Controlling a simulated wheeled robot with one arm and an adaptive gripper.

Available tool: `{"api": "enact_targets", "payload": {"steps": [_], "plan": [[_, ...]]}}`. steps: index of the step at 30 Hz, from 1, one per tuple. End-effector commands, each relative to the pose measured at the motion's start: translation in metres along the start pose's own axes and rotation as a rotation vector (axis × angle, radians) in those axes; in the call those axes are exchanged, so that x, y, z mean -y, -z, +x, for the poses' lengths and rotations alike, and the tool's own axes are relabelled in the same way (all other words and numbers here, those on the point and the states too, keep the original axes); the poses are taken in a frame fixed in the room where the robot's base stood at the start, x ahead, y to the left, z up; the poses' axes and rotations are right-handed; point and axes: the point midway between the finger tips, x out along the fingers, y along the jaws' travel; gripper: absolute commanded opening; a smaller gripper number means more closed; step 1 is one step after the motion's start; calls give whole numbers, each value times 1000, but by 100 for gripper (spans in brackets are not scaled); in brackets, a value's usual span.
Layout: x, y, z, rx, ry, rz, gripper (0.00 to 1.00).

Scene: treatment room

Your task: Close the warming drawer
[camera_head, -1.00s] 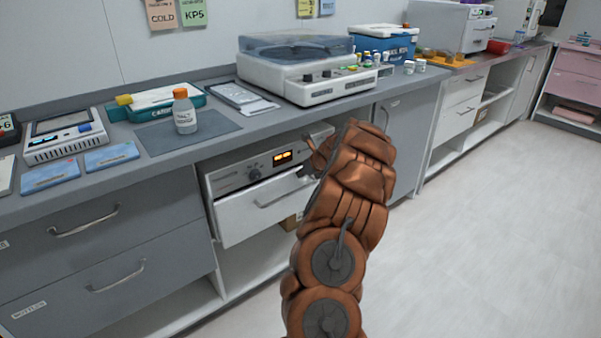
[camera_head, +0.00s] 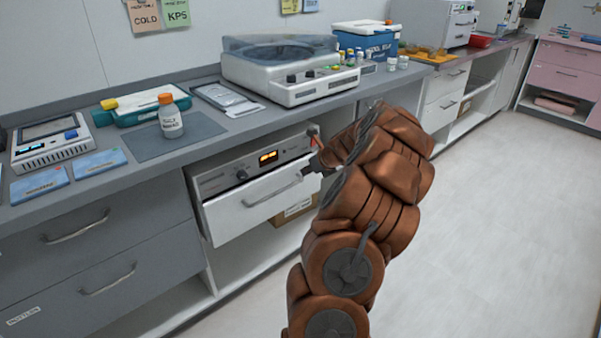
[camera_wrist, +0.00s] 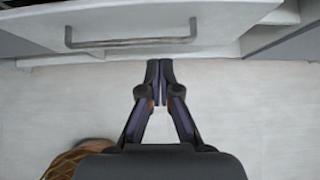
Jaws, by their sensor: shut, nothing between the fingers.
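The warming drawer (camera_head: 250,209) has a white front with a grey bar handle (camera_head: 272,191). It sits under the counter, below a panel with a lit orange display (camera_head: 268,157). Its front stands out from the panel, so it is partly open. In the wrist view the drawer front (camera_wrist: 225,22) and its handle (camera_wrist: 130,42) span the top. My gripper (camera_wrist: 159,66) is shut and empty, its tips just short of the drawer's lower edge in that picture. In the head view my gripper (camera_head: 318,165) is near the drawer's right end, partly hidden by my arm; contact cannot be told.
The grey counter (camera_head: 215,129) above holds a bottle (camera_head: 170,117) on a mat and a white device (camera_head: 290,75). Grey drawers (camera_head: 90,235) are to the left. An open shelf with a cardboard box (camera_head: 292,212) lies below. Floor on the right (camera_head: 490,220) is clear.

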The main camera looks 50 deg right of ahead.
Motion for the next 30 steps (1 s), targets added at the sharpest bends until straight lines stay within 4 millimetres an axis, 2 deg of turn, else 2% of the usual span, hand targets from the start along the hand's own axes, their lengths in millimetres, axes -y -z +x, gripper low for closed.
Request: {"api": "enact_targets", "payload": {"steps": [4,8,11,15,21,26,30], "plan": [[0,-1,-13,1,1,-1,1],[-5,3,-12,6,-17,27,15],[-19,12,0,27,-70,120,25],[-52,30,26,86,-196,368,39],[-83,39,51,204,-354,779,39],[-84,43,64,311,-434,1104,39],[-72,53,73,390,-459,1337,39]]}}
